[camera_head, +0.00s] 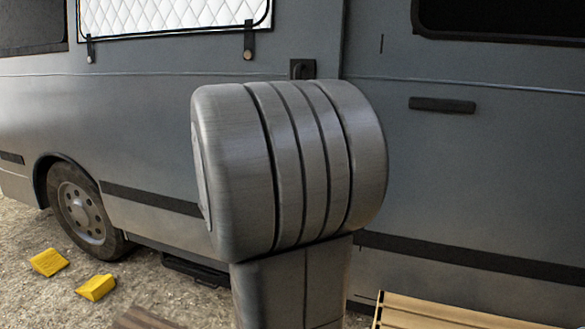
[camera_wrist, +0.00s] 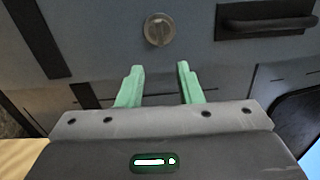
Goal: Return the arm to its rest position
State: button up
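My gripper (camera_wrist: 158,85) shows in the wrist view with its two green fingers apart and nothing between them. Past the fingertips is the grey van side (camera_wrist: 100,45) with a round knob or lock (camera_wrist: 158,29) and a dark handle (camera_wrist: 265,24). In the head view, a large grey joint of my arm (camera_head: 290,165) fills the middle and hides part of the van. My gripper is not visible in that view.
The grey van (camera_head: 450,160) stands close behind my arm. Two yellow wedges (camera_head: 49,262) (camera_head: 96,287) lie on the gravel near the wheel (camera_head: 82,212). A slatted wooden surface (camera_head: 425,314) is at the lower right. A dark step (camera_head: 195,270) sits under the van.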

jog(key=b+x, duration=0.1)
jog(key=x, duration=1)
jog(key=shift+w, duration=0.35)
jog(key=p+v, duration=0.2)
jog(key=v, duration=1.2)
jog(key=w+d+n+p, duration=0.2)
jog(key=w+n+p, duration=0.3)
jog(key=w, duration=0.1)
jog(key=w+d+r+n+p, duration=0.1)
jog(key=w+d+n+p, duration=0.1)
jog(key=w+n+p, duration=0.3)
jog(key=shift+w+d+n, duration=0.25)
jog(key=shift+w+n, duration=0.25)
jog(key=shift+w, duration=0.6)
